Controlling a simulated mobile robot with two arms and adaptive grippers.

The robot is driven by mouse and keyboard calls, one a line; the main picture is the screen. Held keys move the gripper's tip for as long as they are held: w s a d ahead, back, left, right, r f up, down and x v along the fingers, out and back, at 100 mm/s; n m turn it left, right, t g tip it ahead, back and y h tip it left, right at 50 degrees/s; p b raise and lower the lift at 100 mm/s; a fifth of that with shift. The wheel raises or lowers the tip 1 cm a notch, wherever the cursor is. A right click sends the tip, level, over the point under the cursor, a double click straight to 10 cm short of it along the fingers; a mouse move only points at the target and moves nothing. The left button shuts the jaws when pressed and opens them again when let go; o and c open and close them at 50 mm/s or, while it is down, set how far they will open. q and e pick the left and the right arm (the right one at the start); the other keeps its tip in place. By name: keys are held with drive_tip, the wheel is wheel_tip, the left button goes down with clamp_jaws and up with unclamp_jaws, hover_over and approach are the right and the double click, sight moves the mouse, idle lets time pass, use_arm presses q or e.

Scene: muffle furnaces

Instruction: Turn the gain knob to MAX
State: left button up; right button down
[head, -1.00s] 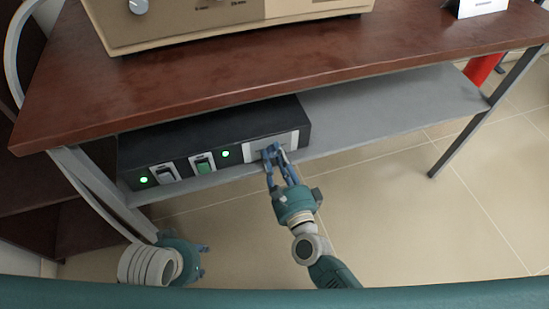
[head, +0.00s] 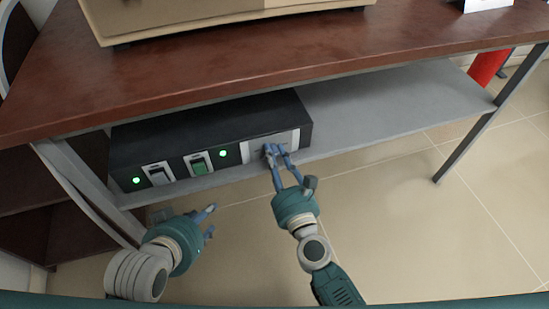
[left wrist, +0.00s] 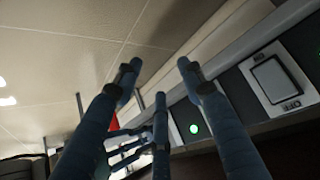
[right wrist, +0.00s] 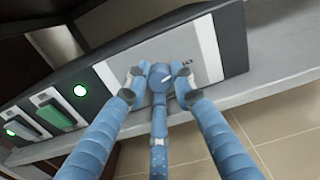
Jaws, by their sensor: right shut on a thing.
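The gain knob (right wrist: 160,75) is a round blue-grey knob on the light panel of a black control box (head: 205,125). A short white mark shows on the knob, slanting down to the right in the right wrist view. Part of a printed label shows just right of it, too small to read surely. My right gripper (head: 275,150) is shut on the knob, with fingertips on both sides (right wrist: 159,85) and a third finger below. In the head view the fingers hide the knob. My left gripper (head: 209,219) is open and empty, below the box's left half; its spread fingers show in the left wrist view (left wrist: 158,75).
The box sits on a grey shelf (head: 390,105) under a brown tabletop (head: 240,60). It has two rocker switches, one green (head: 198,163), and two lit green lamps (head: 223,153). A beige furnace (head: 200,18) stands above. The shelf's right side is bare.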

drive_tip(key=m, duration=0.2)
drive_tip(key=shift+d+f+m+b, duration=0.2)
drive_tip(key=shift+f+m+b, duration=0.1)
drive_tip(key=shift+f, duration=0.05)
use_arm(q)
drive_tip(key=w+d+r+t, duration=0.2)
drive_tip(key=w+r+t, duration=0.1)
drive_tip(key=w+r, duration=0.1)
drive_tip(key=shift+w+r+h, duration=0.25)
drive_tip(key=shift+w+h, duration=0.05)
drive_tip(key=shift+w, duration=0.1)
use_arm(e)
drive_tip(key=shift+m, duration=0.6)
drive_tip(key=shift+f, duration=0.1)
drive_tip(key=shift+s+a, duration=0.1)
drive_tip(key=c, duration=1.6)
unclamp_jaws()
drive_tip(key=shift+o, duration=0.7)
drive_tip(key=shift+r, duration=0.2)
